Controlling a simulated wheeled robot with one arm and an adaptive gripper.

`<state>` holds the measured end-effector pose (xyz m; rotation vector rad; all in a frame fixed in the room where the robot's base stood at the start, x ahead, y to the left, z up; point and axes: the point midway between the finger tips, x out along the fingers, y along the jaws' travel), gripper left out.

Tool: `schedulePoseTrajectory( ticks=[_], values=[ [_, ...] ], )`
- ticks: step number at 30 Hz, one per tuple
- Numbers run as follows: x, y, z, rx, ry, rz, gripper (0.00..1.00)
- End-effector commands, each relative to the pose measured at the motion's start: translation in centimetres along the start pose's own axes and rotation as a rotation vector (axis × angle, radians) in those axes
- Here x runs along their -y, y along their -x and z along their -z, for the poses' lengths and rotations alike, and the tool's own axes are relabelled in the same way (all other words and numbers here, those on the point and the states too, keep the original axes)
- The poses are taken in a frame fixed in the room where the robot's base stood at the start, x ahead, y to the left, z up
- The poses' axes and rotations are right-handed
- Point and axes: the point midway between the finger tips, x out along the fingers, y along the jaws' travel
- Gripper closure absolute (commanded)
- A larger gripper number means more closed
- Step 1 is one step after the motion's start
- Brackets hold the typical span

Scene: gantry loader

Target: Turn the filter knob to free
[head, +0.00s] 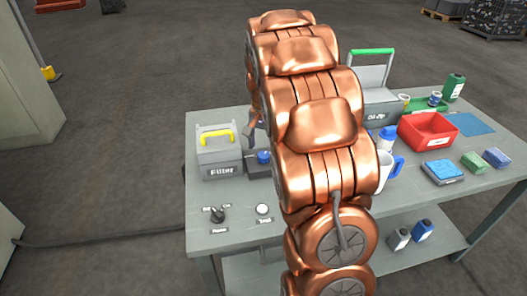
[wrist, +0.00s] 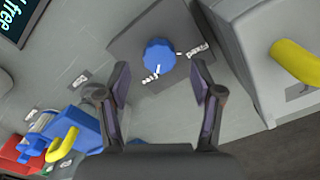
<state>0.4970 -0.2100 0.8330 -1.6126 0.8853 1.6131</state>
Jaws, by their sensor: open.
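The blue filter knob (wrist: 160,55) sits on a dark square plate (wrist: 125,45) on the bench. In the head view the knob (head: 263,157) shows just right of the grey box marked Filter (head: 221,160), which has a yellow handle. My gripper (wrist: 160,82) is open and empty. Its fingers are spread on either side below the knob in the wrist view, apart from it as far as I can see. My copper arm hides part of the bench.
A black knob (head: 217,215) and a white button (head: 263,209) are at the bench's front left. A red bin (head: 428,131), a blue-topped box (head: 442,171) and sponges stand at the right. A dark screen (wrist: 18,18) ending in "free" shows in the wrist view.

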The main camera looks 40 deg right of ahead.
Motion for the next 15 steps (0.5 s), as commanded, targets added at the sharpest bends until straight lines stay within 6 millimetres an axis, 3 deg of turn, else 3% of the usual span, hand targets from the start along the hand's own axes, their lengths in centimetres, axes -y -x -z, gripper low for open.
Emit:
schedulePoseTrajectory(
  ticks=[6,15],
  values=[
    [0.1,4.5,0.1,-0.006,0.001,0.003,0.34],
    [0.0,8.1,0.0,-0.001,0.000,0.000,0.34]
  ],
)
